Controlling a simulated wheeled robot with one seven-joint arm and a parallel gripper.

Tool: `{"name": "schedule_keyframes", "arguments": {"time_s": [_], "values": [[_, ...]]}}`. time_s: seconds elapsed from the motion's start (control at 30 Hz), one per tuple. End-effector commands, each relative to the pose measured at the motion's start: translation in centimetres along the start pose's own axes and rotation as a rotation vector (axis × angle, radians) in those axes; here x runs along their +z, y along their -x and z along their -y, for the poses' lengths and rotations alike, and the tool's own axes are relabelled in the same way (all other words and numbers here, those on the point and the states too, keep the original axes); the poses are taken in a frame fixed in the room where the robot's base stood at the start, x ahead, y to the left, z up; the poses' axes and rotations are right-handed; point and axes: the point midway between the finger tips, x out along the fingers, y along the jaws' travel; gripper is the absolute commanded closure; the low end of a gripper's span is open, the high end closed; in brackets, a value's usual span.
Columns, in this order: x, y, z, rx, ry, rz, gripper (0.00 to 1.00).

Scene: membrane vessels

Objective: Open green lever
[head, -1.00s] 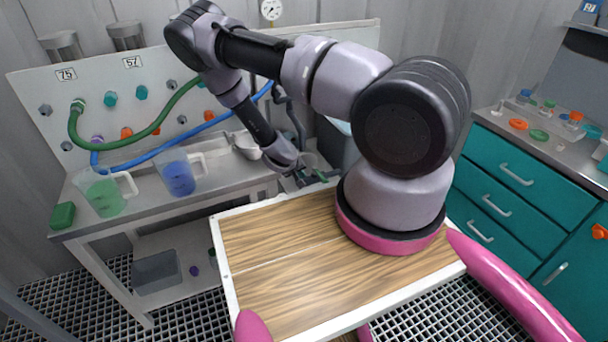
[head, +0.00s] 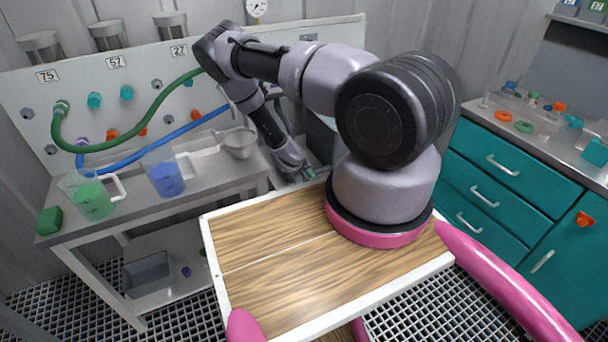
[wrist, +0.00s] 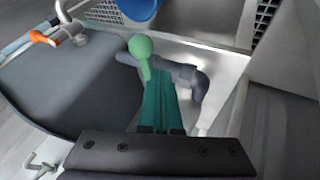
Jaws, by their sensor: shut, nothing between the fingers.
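The green lever (wrist: 140,48) has a light green rounded end and shows in the wrist view just beyond my fingertips. It sits by a dark grey pipe fitting (wrist: 187,75). My gripper (wrist: 158,85) has teal fingers that are together with nothing between them. The fingertips overlap the lower part of the lever in the picture; I cannot tell whether they touch it. In the head view my gripper (head: 312,173) is low behind the wooden board, at the right end of the bench, and the lever cannot be made out clearly there.
An orange lever (wrist: 40,37) on a grey pipe and a blue round object (wrist: 138,6) are near in the wrist view. The bench holds a green-liquid jug (head: 93,199), a blue-liquid jug (head: 167,179) and a metal scoop (head: 238,142). Teal drawers (head: 490,190) stand at right.

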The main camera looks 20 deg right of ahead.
Motion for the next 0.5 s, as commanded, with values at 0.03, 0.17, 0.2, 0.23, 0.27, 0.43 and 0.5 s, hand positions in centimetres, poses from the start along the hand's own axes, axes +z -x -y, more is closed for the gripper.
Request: {"name": "schedule_keyframes", "arguments": {"time_s": [0.03,0.17,0.2,0.23,0.27,0.43,0.5], "values": [[0.00,0.01,0.00,0.000,0.000,0.000,1.00],[0.05,0.00,-0.07,-0.003,0.006,-0.002,1.00],[0.09,-0.01,-0.12,-0.006,0.010,-0.004,1.00],[0.12,-0.03,-0.16,-0.008,0.015,-0.006,1.00],[0.15,-0.05,-0.23,-0.011,0.020,-0.009,1.00],[0.19,-0.13,-0.44,-0.025,0.046,-0.024,1.00],[0.22,-0.16,-0.52,-0.029,0.053,-0.028,1.00]]}}
